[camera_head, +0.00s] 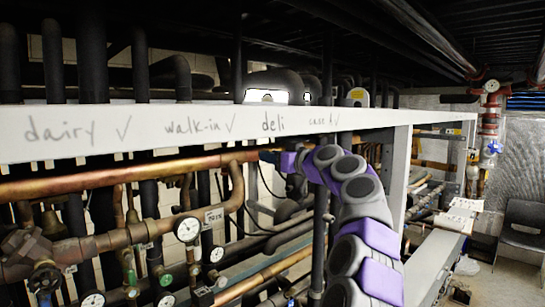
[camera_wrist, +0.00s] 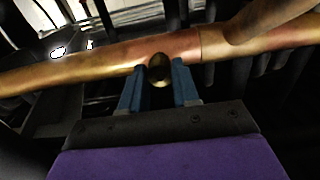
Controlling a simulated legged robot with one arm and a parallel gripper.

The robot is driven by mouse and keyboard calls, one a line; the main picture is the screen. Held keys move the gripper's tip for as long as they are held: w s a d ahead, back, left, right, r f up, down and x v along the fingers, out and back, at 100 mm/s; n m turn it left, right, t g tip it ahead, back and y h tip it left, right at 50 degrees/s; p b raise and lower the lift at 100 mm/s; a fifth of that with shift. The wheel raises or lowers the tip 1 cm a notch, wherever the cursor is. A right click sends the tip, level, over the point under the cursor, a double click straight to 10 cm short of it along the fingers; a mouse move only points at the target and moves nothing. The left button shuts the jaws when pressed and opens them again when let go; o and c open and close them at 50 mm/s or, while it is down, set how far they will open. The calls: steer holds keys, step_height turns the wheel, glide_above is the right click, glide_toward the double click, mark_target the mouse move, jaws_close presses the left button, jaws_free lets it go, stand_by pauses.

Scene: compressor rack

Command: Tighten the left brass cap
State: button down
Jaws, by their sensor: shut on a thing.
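In the wrist view my gripper (camera_wrist: 158,76) has its blue fingers on both sides of a dark, rounded brass cap (camera_wrist: 159,69) and is shut on it. The cap sits at the near side of a copper pipe (camera_wrist: 110,63). In the head view my arm reaches in below the white beam, and its purple end (camera_head: 291,161) is beside the right end of the upper copper pipe (camera_head: 130,173). The fingertips and the cap cannot be made out clearly there. I cannot tell from these views whether this cap is the left one.
A white beam (camera_head: 90,132) with handwritten labels runs above the pipes. Round gauges (camera_head: 187,229), a valve handwheel (camera_head: 45,277) and dark vertical pipes crowd the rack at left. A chair (camera_head: 522,228) and open floor are at far right.

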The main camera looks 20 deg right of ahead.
steer(key=shift+r+m+p, duration=0.15)
steer(key=shift+m+p, duration=0.2)
steer(key=shift+m, duration=0.85)
steer(key=c, duration=0.8)
jaws_free()
steer(key=shift+d, duration=0.1)
steer(key=b+v, duration=0.2)
steer(key=v, duration=0.6)
steer(key=b+v, duration=0.2)
steer(key=v, duration=0.7)
steer(key=shift+s+d+f, duration=0.1)
steer(key=shift+d+f, duration=0.15)
steer(key=shift+a, duration=0.1)
